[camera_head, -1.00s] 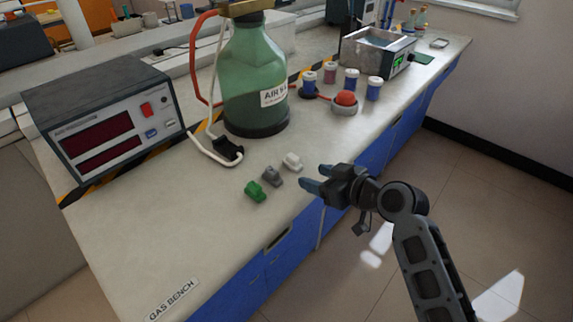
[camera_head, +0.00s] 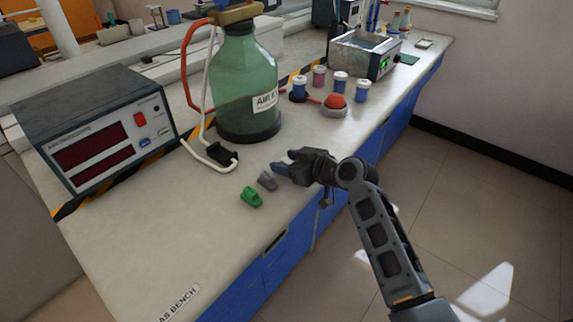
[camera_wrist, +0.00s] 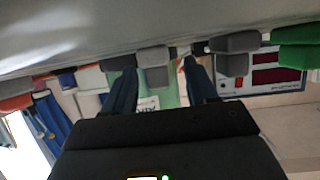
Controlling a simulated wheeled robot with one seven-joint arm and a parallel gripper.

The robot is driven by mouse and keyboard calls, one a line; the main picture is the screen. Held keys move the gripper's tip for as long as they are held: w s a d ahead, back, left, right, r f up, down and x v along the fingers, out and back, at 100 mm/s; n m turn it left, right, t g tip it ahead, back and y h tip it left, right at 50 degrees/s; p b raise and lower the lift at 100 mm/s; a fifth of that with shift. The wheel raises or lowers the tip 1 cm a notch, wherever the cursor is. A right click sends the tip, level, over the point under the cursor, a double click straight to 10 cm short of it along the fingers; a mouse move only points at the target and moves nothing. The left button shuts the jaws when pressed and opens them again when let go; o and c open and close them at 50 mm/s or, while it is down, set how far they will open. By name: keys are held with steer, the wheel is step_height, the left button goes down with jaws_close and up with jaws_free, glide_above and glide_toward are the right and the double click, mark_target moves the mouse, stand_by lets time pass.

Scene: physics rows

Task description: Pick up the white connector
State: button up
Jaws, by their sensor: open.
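My gripper is low over the bench's front edge, fingers pointing in over the bench top. The grey connector (camera_head: 267,181) sits just left of my fingers, and the green connector (camera_head: 251,197) lies beyond it.
A big green bottle (camera_head: 245,85) stands behind the connectors, with a black clip (camera_head: 222,155) on a white tube. A display box (camera_head: 95,125) is at the left. Lidded jars (camera_head: 340,82) and a red-topped button (camera_head: 335,104) stand farther back. The front-left bench top (camera_head: 150,240) is clear.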

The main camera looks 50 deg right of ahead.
steer(key=shift+w+f, duration=0.1)
steer(key=shift+w, duration=0.15)
steer(key=shift+c, duration=0.3)
jaws_close()
